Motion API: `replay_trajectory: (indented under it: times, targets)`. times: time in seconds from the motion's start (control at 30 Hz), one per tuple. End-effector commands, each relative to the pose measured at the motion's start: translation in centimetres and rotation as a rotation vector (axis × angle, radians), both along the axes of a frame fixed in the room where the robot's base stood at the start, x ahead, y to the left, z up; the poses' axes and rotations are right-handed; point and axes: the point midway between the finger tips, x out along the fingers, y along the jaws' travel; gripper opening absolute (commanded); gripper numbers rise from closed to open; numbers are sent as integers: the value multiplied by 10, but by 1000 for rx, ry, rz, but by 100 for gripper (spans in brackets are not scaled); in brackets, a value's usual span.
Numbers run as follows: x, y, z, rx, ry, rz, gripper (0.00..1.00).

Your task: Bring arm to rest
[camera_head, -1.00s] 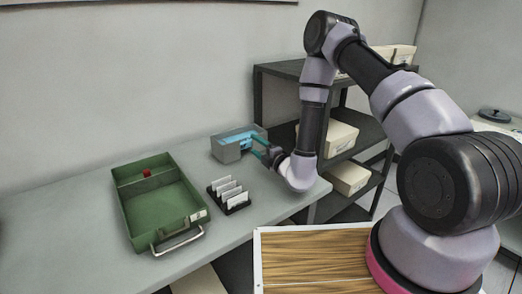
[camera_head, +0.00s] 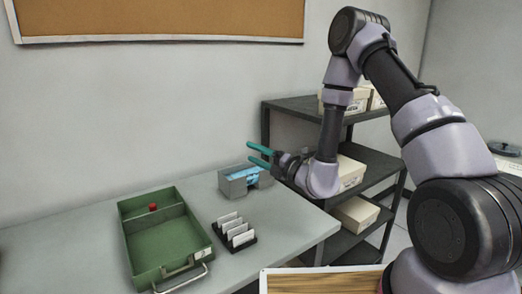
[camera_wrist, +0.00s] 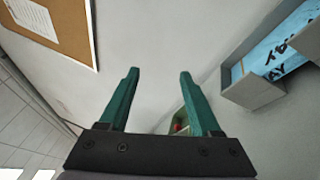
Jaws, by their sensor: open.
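My gripper (camera_head: 259,155) is open and empty, with two teal fingers; it also shows in the wrist view (camera_wrist: 159,75). In the head view it is raised at the back right of the table, in front of and above a grey box (camera_head: 240,183) that holds something light blue. In the wrist view the grey box (camera_wrist: 258,90) is at the right, apart from the fingers, and the blue piece (camera_wrist: 275,55) in it bears dark writing. My arm bends down from the upper right to the gripper.
A green tray (camera_head: 165,250) with a metal handle and a small red thing (camera_head: 153,207) stands on the grey table (camera_head: 60,260). A black rack (camera_head: 250,244) with several white cards is beside it. A dark shelf (camera_head: 375,168) with several boxes stands at the right. A corkboard (camera_head: 160,18) hangs behind.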

Motion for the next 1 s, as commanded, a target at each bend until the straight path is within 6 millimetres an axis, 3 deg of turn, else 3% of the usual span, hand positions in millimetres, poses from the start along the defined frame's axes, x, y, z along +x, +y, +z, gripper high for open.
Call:
replay_trajectory:
  times: [0.03,0.2,0.4,0.57,0.7,1.0]
  targets:
    - [-9,5,31,-34,-91,69,64]
    - [-58,14,100,-187,-402,308,64]
    - [-123,1,148,-417,-787,553,64]
    - [-168,-26,165,-638,-1096,726,64]
    - [-196,-60,171,-858,-1363,863,64]
    - [-221,-156,187,-1419,-1872,1137,64]
